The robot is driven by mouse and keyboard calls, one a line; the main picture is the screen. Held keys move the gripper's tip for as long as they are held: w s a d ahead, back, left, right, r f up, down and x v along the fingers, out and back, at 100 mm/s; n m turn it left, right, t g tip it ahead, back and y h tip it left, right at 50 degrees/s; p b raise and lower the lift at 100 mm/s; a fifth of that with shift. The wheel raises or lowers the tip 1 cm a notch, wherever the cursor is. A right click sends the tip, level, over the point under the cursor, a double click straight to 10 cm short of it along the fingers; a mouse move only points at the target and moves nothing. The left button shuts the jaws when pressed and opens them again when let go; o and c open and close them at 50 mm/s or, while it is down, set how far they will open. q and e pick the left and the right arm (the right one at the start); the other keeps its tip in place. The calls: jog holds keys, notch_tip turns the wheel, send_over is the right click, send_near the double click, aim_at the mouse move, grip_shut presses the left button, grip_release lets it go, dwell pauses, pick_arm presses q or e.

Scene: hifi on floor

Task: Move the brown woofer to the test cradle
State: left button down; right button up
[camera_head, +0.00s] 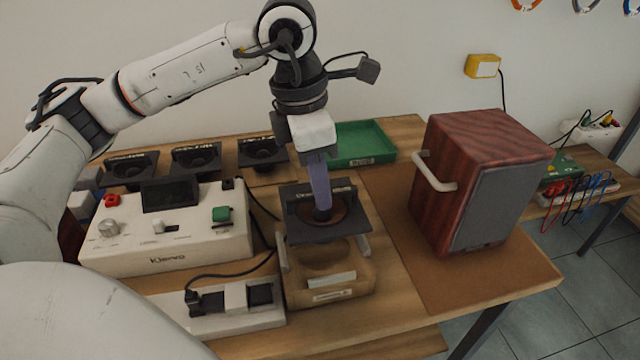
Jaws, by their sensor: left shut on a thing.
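The brown woofer (342,215) has a dark square frame and a brown cone. My left gripper (321,205) points down and is shut on it, with the fingers at its middle. The test cradle (356,285) is a light wooden box with a round opening and a pale label plate at the front. The woofer is over the back part of the cradle, and the front of the opening shows below its near edge. I cannot tell how large the gap between them is. My right gripper is not in view.
Several black woofers (196,162) stand in a row behind the white test unit (170,240). A green tray (362,141) lies at the back. A red-brown speaker cabinet (470,180) with a handle stands right, on a brown mat (400,225). A cable runs left of the cradle.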

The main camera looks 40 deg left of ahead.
aim_at(321, 214)
pick_arm(q)
jog(key=shift+f, duration=0.3)
jog(key=shift+f+b, duration=0.35)
jog(key=shift+b, duration=0.2)
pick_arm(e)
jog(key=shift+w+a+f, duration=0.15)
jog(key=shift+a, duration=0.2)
